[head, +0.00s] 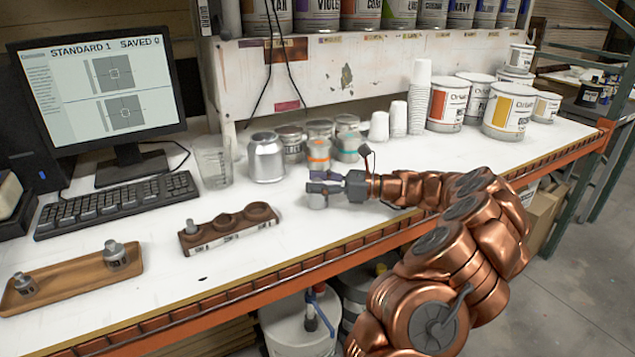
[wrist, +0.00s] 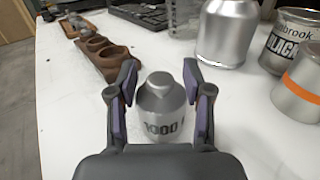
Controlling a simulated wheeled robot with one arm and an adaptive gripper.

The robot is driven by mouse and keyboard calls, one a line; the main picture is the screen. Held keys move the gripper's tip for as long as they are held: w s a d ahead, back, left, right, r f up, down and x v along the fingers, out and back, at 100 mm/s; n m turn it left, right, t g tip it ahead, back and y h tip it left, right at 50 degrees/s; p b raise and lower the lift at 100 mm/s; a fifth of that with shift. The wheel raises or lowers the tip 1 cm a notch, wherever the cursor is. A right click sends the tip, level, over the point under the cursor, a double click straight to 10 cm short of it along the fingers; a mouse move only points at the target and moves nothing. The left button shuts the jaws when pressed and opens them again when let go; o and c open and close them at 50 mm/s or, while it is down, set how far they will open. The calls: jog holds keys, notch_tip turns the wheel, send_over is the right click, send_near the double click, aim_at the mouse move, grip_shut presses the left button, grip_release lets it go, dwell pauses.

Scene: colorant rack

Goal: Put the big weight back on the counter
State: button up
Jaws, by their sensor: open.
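The big weight, a silver cylinder with a narrower knob and "1000" on its side, stands upright on the white counter (head: 350,225). It shows at the middle of the wrist view (wrist: 162,110) and partly under my gripper in the head view (head: 318,201). My gripper (head: 314,182) is open, with its two purple-padded fingers on either side of the weight in the wrist view (wrist: 160,78). Gaps show between the fingers and the knob.
A wooden tray (head: 75,282) with two weights lies at the front left. A silver canister (head: 265,158), a clear beaker (head: 213,162) and several small cans stand behind my gripper. A keyboard (head: 118,203) is at left. The counter between holder and gripper is clear.

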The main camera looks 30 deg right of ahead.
jog(key=shift+d+r, duration=0.1)
jog(key=shift+r, duration=0.05)
jog(key=v, duration=1.2)
jog(key=shift+s+b, duration=0.1)
jog(key=shift+b, duration=0.25)
jog(key=a+r+n+g, duration=0.1)
jog(key=a, duration=0.2)
jog(key=w+a+r+n+g+y, duration=0.1)
jog(key=a, duration=0.3)
jog(key=w+a+r+n+g, duration=0.1)
jog(key=a+n, duration=0.1)
jog(key=a, duration=0.1)
jog(key=shift+a, duration=0.2)
jog(key=s+a+r+n+g, duration=0.1)
jog(key=s+a+n+g, duration=0.2)
jog(key=a, duration=0.6)
jog(key=a+n+g, duration=0.4)
jog(key=a, duration=0.5)
jog(key=s+a+f+n+g+h, duration=0.35)
jog(key=s+a+n, duration=0.25)
jog(key=s+a, duration=0.35)
jog(key=s+d+f+n+h, duration=0.2)
jog(key=s+f+n+h, duration=0.2)
jog(key=s, duration=0.5)
jog(key=s+d+f+n+h, duration=0.2)
jog(key=s+f+n+h, duration=0.3)
jog(key=s, duration=0.5)
jog(key=shift+s+d+f+h, duration=0.2)
jog(key=shift+d+f+h, duration=0.15)
jog(key=shift+h, duration=0.6)
